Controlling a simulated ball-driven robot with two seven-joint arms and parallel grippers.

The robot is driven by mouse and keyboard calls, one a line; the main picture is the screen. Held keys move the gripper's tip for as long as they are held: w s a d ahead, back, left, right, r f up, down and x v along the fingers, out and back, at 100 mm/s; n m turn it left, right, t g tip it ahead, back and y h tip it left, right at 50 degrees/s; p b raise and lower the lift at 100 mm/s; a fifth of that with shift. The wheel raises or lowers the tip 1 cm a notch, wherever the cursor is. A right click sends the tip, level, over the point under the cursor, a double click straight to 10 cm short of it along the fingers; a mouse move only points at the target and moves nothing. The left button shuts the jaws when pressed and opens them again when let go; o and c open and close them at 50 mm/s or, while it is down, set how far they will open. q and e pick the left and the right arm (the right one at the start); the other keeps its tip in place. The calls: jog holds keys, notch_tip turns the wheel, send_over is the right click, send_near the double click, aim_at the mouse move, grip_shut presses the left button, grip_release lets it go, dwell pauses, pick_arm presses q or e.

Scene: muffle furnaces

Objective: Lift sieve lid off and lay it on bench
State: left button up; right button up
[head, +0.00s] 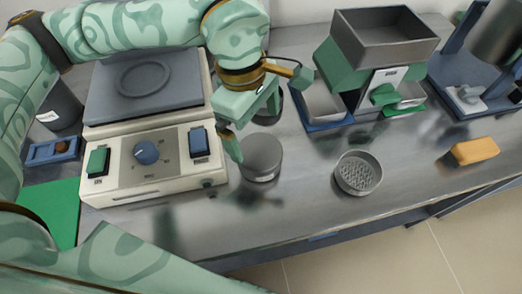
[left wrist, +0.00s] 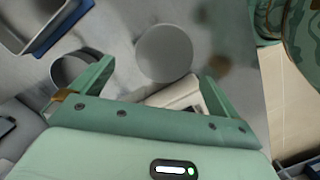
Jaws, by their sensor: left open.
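A short grey metal cylinder with a flat, closed round top (head: 262,157), which looks like the lidded sieve, stands on the steel bench (head: 300,215). I cannot make out a seam between lid and body. My left gripper (head: 252,125) is above and just behind it, fingers spread and empty. In the left wrist view the round grey top (left wrist: 165,53) shows between and beyond the open fingers of the left gripper (left wrist: 160,72), apart from them. An open round sieve with a mesh bottom (head: 358,173) stands to the right. My right gripper is not in view.
A hotplate with a knob (head: 147,153) stands at left. A dark cylinder (head: 268,106) stands behind the lidded one. A green device with a grey hopper (head: 385,45) and blue tray is behind right. An orange block (head: 474,151) lies at right. Bare bench lies in front.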

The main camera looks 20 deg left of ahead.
aim_at(260, 151)
pick_arm(q)
jog(key=f, duration=0.1)
jog(key=f+b, duration=0.1)
jog(key=s+d+f+b, duration=0.1)
jog(key=f, duration=0.1)
jog(key=shift+f, duration=0.1)
jog(key=shift+w+f, duration=0.1)
jog(key=shift+f, duration=0.4)
jog(key=shift+r, duration=0.1)
jog(key=c, duration=1)
jog(key=shift+o, duration=0.2)
jog(key=shift+r, duration=0.1)
